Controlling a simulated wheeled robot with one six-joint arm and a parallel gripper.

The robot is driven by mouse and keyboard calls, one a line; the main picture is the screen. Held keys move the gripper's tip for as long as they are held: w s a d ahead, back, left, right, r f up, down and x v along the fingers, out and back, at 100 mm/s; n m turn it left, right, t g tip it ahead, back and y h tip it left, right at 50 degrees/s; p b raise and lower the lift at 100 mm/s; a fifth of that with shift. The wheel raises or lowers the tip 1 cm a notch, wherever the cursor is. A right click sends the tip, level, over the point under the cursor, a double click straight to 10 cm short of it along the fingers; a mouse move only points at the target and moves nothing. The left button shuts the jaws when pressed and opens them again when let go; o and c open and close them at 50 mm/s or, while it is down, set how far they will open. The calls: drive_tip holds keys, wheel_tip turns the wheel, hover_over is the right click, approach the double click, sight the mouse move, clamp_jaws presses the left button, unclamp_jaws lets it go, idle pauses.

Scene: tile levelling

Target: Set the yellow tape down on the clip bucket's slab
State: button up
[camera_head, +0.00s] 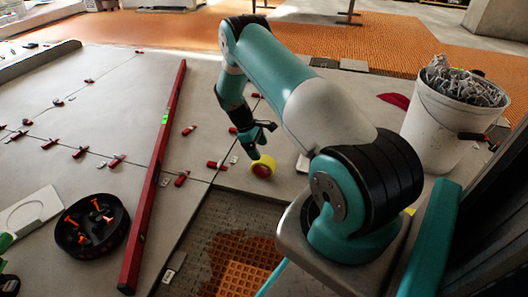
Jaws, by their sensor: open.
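The yellow tape (263,167) is a small yellow roll with a reddish side face. It is at the near edge of the pale slab, just beyond the open pit. The clip bucket (440,125) is white, filled with grey clips, and stands on the right. Its slab (335,165) shows pale to the left of it, partly hidden by my arm. The tape appears to rest on this slab, though contact underneath is hard to see. My gripper (258,147) is open and points down just above the tape; a finger is close to it. Whether they touch is unclear.
A long red level (155,180) lies across the slabs on the left. A black round tray (91,226) with orange pieces is at lower left. Several red clips (181,179) line the joints. An open pit (235,235) with an orange mat lies in front.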

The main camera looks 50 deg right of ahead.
drive_tip(key=w+a+r+t+p, duration=0.1)
drive_tip(key=w+a+r, duration=0.2)
drive_tip(key=a+r, duration=0.45)
drive_tip(key=w+a+r+t+p, duration=0.1)
drive_tip(key=w+a+r, duration=0.3)
drive_tip(key=r, duration=0.7)
drive_tip(key=s+a+r+n+t+y, duration=0.15)
drive_tip(key=s+a+r, duration=0.25)
drive_tip(key=a+r, duration=0.55)
drive_tip(key=s+a+r+t+y, duration=0.1)
drive_tip(key=s+a+r, duration=0.3)
drive_tip(key=s+a, duration=0.25)
drive_tip(key=s+a+r+y, duration=0.2)
drive_tip(key=s+a+r, duration=0.25)
drive_tip(key=a, duration=0.25)
drive_tip(key=s+a+r, duration=0.1)
drive_tip(key=s+a, duration=0.2)
drive_tip(key=s, duration=0.4)
drive_tip(key=s+a+r+y, duration=0.1)
drive_tip(key=s+a, duration=0.2)
drive_tip(key=s, duration=0.4)
drive_tip(key=shift+s+r+n, duration=0.2)
drive_tip(key=shift+r+n, duration=0.15)
drive_tip(key=shift+n, duration=0.1)
drive_tip(key=shift+y, duration=0.25)
wheel_tip(320, 180, up, 53)
drive_tip(key=p, duration=5.3)
drive_tip(key=shift+r, duration=0.2)
